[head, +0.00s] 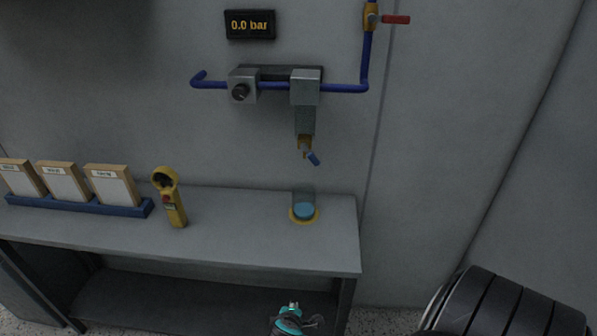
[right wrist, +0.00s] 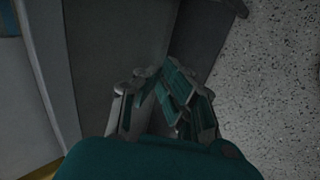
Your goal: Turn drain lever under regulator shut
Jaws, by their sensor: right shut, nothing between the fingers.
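The regulator assembly on the wall has a grey block with a dark knob (head: 243,88) and a second grey block (head: 306,87) with a bowl (head: 305,121) under it. Below the bowl is a small brass drain valve (head: 304,143). Its blue drain lever (head: 313,158) slants down to the right. My right gripper (head: 293,310) is at the bottom of the head view, far below the lever. In the right wrist view its fingers (right wrist: 176,92) are together and empty. My left gripper is not in view.
A bench (head: 240,235) stands below, with a clear cup holding blue liquid (head: 304,210) under the valve. A yellow handheld device (head: 170,198) and a blue card rack (head: 85,206) are to the left. A red-handled valve (head: 394,19) is at upper right. The display (head: 250,25) reads 0.0 bar.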

